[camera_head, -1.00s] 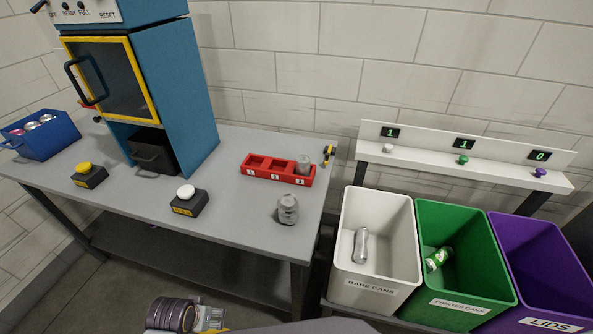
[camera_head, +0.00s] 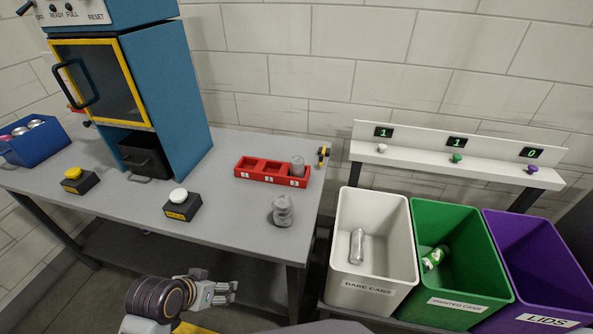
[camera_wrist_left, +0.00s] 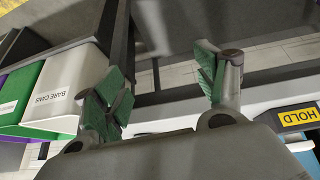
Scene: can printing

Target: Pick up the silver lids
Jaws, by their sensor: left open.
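A small stack of silver lids (camera_head: 283,211) stands on the grey table (camera_head: 225,225) near its right front corner. My left gripper (camera_head: 234,291) is low in front of the table's front edge, left of the lids and apart from them. In the left wrist view my left gripper (camera_wrist_left: 165,78) is open, its green-padded fingers wide apart with nothing between them. The lids are not visible in the left wrist view. My right gripper is not in view.
A red three-slot tray (camera_head: 271,171) holds a silver can (camera_head: 298,167) in its right slot. Black button boxes (camera_head: 183,207) stand left of the lids. White (camera_head: 374,291), green (camera_head: 460,290) and purple (camera_head: 545,285) bins stand right of the table. The table between is clear.

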